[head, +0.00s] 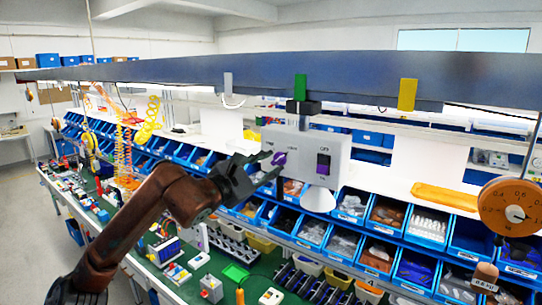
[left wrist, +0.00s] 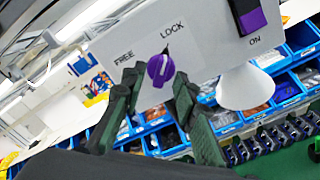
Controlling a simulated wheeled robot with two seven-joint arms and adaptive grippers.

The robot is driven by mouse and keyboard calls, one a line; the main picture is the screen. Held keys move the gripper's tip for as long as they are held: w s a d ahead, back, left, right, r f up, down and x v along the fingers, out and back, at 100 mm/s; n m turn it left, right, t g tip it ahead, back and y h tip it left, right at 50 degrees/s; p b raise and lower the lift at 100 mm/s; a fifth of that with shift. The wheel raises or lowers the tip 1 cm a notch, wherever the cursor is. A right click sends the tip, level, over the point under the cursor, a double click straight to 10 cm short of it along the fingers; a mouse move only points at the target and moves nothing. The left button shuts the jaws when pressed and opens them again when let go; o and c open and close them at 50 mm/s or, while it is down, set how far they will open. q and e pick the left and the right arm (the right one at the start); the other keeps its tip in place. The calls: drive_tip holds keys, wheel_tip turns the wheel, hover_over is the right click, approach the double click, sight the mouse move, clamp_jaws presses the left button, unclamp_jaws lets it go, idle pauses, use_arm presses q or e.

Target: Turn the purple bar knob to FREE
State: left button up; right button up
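The purple bar knob (head: 279,158) sits on the front of a grey box (head: 305,148) that hangs below a blue-grey beam. In the left wrist view the knob (left wrist: 160,68) shows close up, with its pointer tip toward the LOCK label (left wrist: 172,29); the FREE label (left wrist: 124,57) is to its left. My left gripper (head: 267,165) is in front of the box near the knob. In the left wrist view its fingers (left wrist: 155,88) are apart, below and either side of the knob, with nothing between them. My right gripper is not in view.
A purple rocker switch (head: 323,164) marked ON is on the same box, right of the knob. A white cone (head: 318,199) hangs under the box. Blue bins (head: 351,205) line the bench behind. An orange dial reel (head: 509,206) hangs at the right.

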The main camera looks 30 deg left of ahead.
use_arm(q)
drive_tip(key=shift+w, duration=0.55)
drive_tip(key=shift+c, duration=0.2)
drive_tip(key=shift+f, duration=0.1)
clamp_jaws()
